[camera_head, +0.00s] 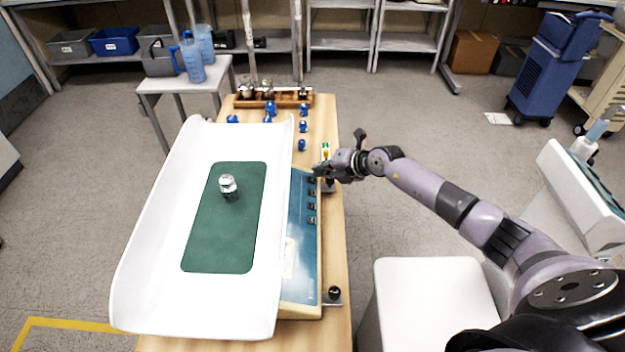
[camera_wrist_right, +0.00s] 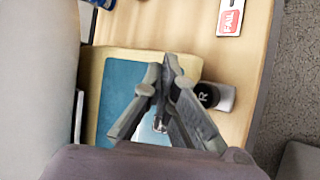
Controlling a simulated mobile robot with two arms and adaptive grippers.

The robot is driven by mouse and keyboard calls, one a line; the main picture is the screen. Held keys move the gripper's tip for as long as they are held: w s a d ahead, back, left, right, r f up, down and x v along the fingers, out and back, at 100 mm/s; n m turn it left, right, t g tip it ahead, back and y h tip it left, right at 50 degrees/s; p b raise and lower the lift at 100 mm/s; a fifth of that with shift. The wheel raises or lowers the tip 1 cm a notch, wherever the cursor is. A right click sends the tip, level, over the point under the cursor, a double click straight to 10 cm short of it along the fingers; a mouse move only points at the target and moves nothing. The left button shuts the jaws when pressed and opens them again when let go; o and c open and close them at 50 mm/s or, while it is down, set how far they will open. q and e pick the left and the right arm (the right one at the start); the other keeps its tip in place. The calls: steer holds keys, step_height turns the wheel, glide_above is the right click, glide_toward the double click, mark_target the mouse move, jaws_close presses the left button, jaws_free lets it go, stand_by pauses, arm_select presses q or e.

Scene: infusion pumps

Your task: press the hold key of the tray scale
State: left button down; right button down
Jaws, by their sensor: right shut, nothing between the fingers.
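The tray scale's white tray (camera_head: 160,225) carries a green mat (camera_head: 215,248) with a metal weight (camera_head: 228,187) standing on it. Its blue panel (camera_head: 299,258) runs along the tray's right side, with several dark keys (camera_head: 311,207) in a row; I cannot read their labels. My right gripper (camera_head: 317,171) is shut and empty at the panel's far end, beyond the visible keys. In the right wrist view the closed fingers are over the blue panel (camera_wrist_right: 120,82) and hide part of it; I cannot tell whether they touch it. My left gripper is out of view.
Several blue-topped weights (camera_head: 302,127) and a wooden weight rack (camera_head: 290,99) are at the table's far end. A red FAIL tag (camera_wrist_right: 230,17) lies on the wood. A black knob (camera_wrist_right: 208,95) sits close beside the fingers. A white stool-like surface (camera_head: 435,300) is at the right.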

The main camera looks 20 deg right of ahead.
steer(key=shift+f, duration=0.15)
stand_by(0.5)
steer(key=shift+a+f, duration=0.15)
steer(key=shift+f, duration=0.1)
steer(key=shift+w+a+f, duration=0.1)
steer(key=shift+a+f, duration=0.05)
steer(key=shift+f, duration=0.15)
stand_by(0.8)
steer(key=shift+r, duration=0.1)
steer(key=shift+d+r+p, duration=0.2)
steer(key=shift+r+p, duration=0.35)
steer(key=shift+p, duration=0.3)
steer(key=shift+d+r, duration=0.1)
steer(key=r+p, duration=0.1)
steer(key=d+r+p, duration=0.1)
steer(key=r+p, duration=0.1)
steer(key=s+r+p, duration=0.1)
steer(key=shift+s+d+r+p, duration=0.1)
steer(key=shift+d+r+p, duration=0.2)
steer(key=shift+d+p, duration=0.05)
